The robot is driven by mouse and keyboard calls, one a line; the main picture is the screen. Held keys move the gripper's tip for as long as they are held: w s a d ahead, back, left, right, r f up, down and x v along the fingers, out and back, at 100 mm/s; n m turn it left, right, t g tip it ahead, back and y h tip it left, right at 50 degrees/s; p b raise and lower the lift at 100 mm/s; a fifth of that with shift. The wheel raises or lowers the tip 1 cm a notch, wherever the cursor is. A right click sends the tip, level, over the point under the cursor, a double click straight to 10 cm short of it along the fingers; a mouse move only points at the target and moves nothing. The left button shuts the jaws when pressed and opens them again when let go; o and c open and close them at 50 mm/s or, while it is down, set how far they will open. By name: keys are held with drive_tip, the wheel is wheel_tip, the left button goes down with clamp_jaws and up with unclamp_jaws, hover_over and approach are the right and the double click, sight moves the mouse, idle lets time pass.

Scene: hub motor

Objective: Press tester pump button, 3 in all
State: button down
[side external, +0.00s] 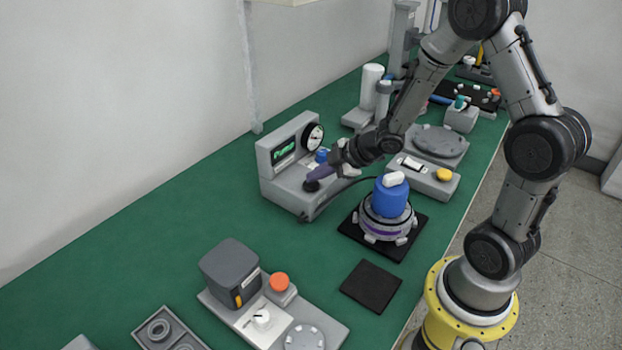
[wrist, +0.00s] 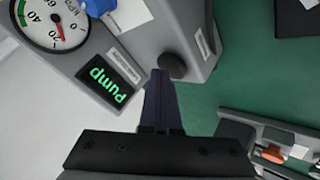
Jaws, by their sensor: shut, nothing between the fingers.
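The tester (side external: 283,185) is a grey console with a round gauge (side external: 312,137) and a small display (side external: 284,153). In the wrist view the display (wrist: 109,77) glows green with the word "pump", and the gauge (wrist: 58,20) needle is near its lower end. The dark round pump button (wrist: 171,66) sits on the console's lower deck; it also shows in the side view (side external: 311,186). My gripper (side external: 314,176) is shut and empty, its tips over or just beside the button. In the wrist view the fingertips (wrist: 159,74) overlap the button's edge; contact cannot be told.
A blue knob (side external: 322,156) stands on the tester beside my fingers. A blue-topped hub motor (side external: 392,197) sits on a black mat to the right, with a dark cable nearby. A grey station with an orange button (side external: 279,281) is at the front. Green bench to the left is clear.

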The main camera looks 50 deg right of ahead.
idle(0.3)
drive_tip(key=shift+r, duration=1.35)
drive_tip(key=shift+r, duration=2.5)
wheel_tip(320, 180, up, 4)
drive_tip(key=shift+f, duration=0.1)
idle(0.6)
drive_tip(key=shift+f, duration=0.1)
hover_over(316, 184)
drive_tip(key=shift+f, duration=4.3)
